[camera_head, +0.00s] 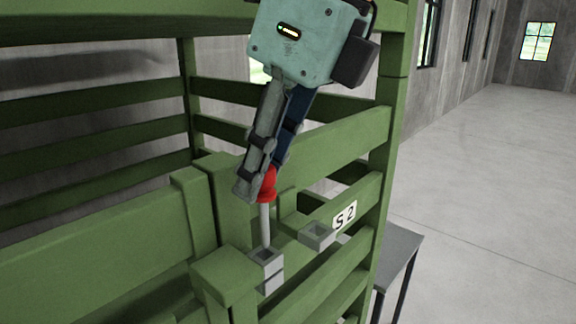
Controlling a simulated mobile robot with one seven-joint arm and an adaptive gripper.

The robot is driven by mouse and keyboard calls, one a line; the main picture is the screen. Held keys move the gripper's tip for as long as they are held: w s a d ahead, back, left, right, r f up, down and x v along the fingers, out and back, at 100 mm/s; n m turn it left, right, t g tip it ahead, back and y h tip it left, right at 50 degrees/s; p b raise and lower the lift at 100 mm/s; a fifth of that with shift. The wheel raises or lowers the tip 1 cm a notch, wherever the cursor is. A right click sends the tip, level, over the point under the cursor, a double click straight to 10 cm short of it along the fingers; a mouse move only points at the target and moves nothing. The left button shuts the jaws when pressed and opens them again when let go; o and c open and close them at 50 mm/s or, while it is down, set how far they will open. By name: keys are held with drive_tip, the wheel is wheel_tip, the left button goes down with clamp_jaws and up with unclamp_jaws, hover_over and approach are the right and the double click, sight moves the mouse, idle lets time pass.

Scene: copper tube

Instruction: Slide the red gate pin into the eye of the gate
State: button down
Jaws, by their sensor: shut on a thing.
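The red gate pin has a red head (267,186) and a grey shank (265,225) pointing down, nearly upright. My gripper (262,178) comes from above, tilted, and is shut on the red head; its near finger hides part of the head. A grey square eye (267,258) sits at the end of the green gate (110,235). The shank's lower end shows right at this eye's top opening; I cannot tell whether it is inside or just above or behind it. A second grey square eye (317,235) sticks out from the slatted side, right of the pin.
Green slatted rails and posts (385,180) surround the gripper at left, back and right. A white "S 2" plate (344,216) is on the right side. A grey table (400,245) stands beyond it. Open concrete floor (490,180) lies at right.

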sight(267, 221)
drive_tip(key=shift+s+a+f+b, duration=0.1)
drive_tip(key=shift+f+b, duration=1.4)
drive_tip(key=shift+f, duration=0.5)
drive_tip(key=shift+s+a+f+b, duration=0.1)
drive_tip(key=shift+f+b, duration=1.35)
drive_tip(key=shift+f, duration=0.5)
drive_tip(key=c, duration=1.6)
unclamp_jaws()
drive_tip(key=shift+d+v, duration=0.2)
drive_tip(key=shift+v, duration=3.85)
drive_tip(key=shift+w+f, duration=0.2)
drive_tip(key=shift+w, duration=0.05)
drive_tip(key=x, duration=0.7)
drive_tip(key=shift+s+a+f, duration=0.15)
drive_tip(key=shift+a+f, duration=0.15)
drive_tip(key=shift+r, duration=0.15)
